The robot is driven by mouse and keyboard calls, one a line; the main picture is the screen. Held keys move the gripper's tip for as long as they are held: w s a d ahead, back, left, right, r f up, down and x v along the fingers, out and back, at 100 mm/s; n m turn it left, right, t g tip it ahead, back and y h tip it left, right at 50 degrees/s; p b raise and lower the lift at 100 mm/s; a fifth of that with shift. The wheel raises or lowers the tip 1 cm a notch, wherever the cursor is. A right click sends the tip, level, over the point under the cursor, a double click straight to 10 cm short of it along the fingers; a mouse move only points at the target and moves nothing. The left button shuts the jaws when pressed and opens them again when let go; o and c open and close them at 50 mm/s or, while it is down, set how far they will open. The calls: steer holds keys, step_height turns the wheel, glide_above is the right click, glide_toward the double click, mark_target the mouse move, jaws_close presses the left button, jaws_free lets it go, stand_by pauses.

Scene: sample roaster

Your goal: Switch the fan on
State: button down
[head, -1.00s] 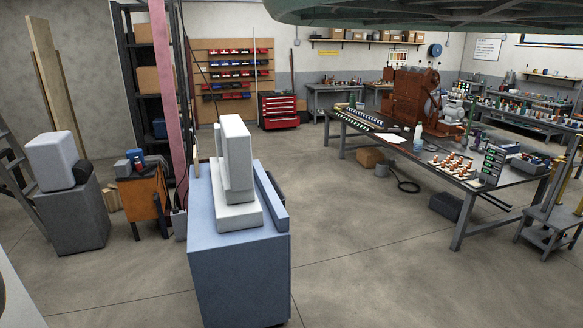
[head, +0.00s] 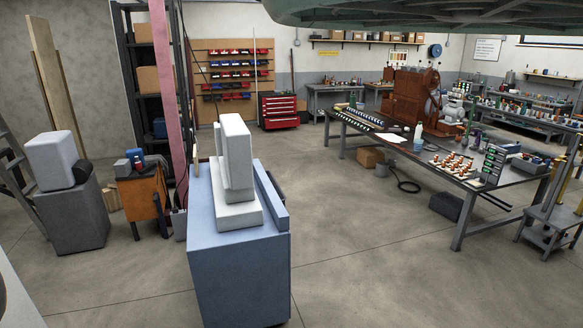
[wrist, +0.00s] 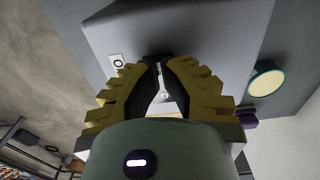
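In the wrist view my gripper (wrist: 158,64) points at a smooth grey housing (wrist: 200,32). Its yellow ribbed fingers lean inward, and their dark tips come close together. A small pale lever-like piece (wrist: 164,96) shows in the narrow gap between the fingers. I cannot tell whether the tips touch it or each other. A small white plate with a dark ring (wrist: 118,61) is on the housing, left of the tips. I cannot make out a fan for certain in either view. My gripper is not seen in the head view.
In the head view a blue-grey cabinet (head: 240,275) stands in front, and a long workbench (head: 480,206) stands at the right. Open floor lies between them.

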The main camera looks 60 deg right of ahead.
steer(key=shift+d+f, duration=0.1)
steer(key=shift+f, duration=0.05)
steer(key=shift+r+p, duration=2.3)
steer(key=shift+r, duration=1.3)
